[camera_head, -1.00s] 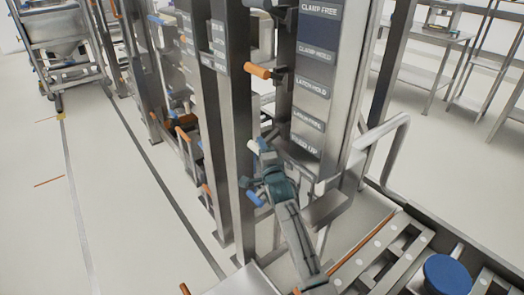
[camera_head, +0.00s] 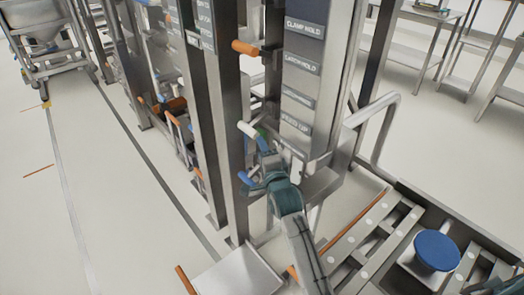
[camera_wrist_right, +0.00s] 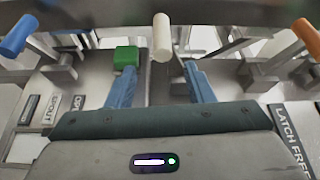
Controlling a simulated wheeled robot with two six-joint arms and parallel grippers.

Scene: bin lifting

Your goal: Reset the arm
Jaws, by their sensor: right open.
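My right gripper (camera_head: 255,162) is in front of the metal frame in the head view, below the labelled panel (camera_head: 299,82). Its two blue fingers are apart and nothing is between them; the wrist view shows the same open fingers (camera_wrist_right: 160,84). A white handle (camera_head: 248,130) is just beyond the fingertips. In the wrist view the white handle (camera_wrist_right: 161,38) stands ahead of the gap, clear of both fingers. A green block (camera_wrist_right: 126,56) lies beyond the left finger in that view. My left gripper is not in view.
An orange handle (camera_head: 245,47) sticks out of the frame above my gripper. In the wrist view a blue handle (camera_wrist_right: 17,36) and an orange handle (camera_wrist_right: 307,38) flank it. The floor at left is open.

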